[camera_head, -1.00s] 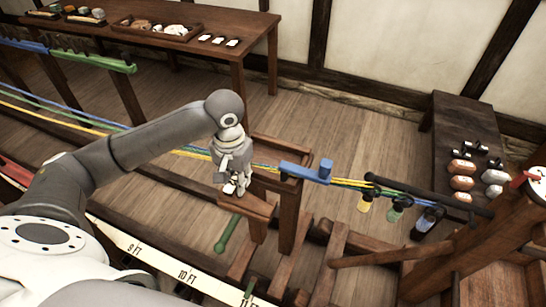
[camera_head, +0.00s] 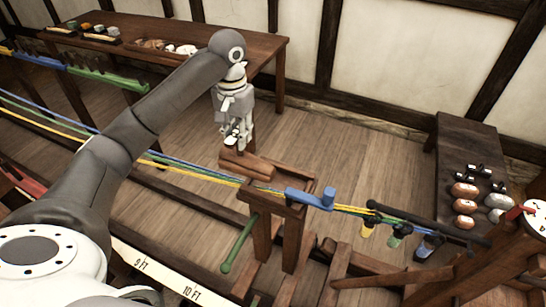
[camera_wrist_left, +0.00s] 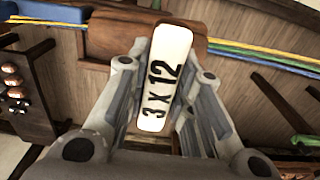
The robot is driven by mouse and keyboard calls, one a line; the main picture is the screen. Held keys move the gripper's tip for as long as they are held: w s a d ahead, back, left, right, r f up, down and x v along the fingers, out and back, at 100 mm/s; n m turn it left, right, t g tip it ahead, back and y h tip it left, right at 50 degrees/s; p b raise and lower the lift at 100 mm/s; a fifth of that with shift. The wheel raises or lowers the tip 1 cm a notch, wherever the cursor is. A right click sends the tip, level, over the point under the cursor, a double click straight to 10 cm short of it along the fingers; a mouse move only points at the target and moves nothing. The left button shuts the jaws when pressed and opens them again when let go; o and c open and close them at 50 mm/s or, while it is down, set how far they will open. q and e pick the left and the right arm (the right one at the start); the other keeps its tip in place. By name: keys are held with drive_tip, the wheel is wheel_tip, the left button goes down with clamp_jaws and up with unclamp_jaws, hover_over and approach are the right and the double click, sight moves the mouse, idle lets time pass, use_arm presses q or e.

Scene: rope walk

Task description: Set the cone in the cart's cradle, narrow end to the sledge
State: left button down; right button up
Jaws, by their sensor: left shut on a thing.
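My left gripper (camera_head: 238,142) points down and is shut on a white tag marked "3 x 12" (camera_wrist_left: 165,75). A rounded brown wooden body (camera_head: 247,165), which looks like the cone, sits just under the fingers and seems to hang from the tag. It also shows behind the tag in the left wrist view (camera_wrist_left: 205,45). I cannot tell which end is narrow. The wooden cart (camera_head: 262,225) stands just below and to the right; the cone appears over its far left side, apart from its top as far as I can tell. I cannot clearly pick out the sledge. My right gripper is out of view.
A green rod (camera_head: 237,245) leans in front. A dark bench (camera_head: 465,150) holds weights at right; a long table (camera_head: 240,45) stands behind.

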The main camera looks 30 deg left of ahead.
use_arm(q)
drive_tip(key=w+d, duration=0.1)
drive_tip(key=w+d+f+p, duration=0.1)
drive_tip(key=w, duration=0.1)
drive_tip(key=shift+d+f, duration=0.1)
drive_tip(key=shift+d, duration=0.25)
drive_tip(key=w+d+f+p, duration=0.3)
drive_tip(key=w+f, duration=0.1)
drive_tip(key=f, duration=0.5)
drive_tip(key=shift+f, duration=0.35)
drive_tip(key=shift+d+f, duration=0.1)
drive_tip(key=shift+d, duration=0.05)
drive_tip(key=c, duration=1.3)
unclamp_jaws()
drive_tip(key=shift+r+b, duration=1.5)
drive_tip(key=shift+r, duration=4.6)
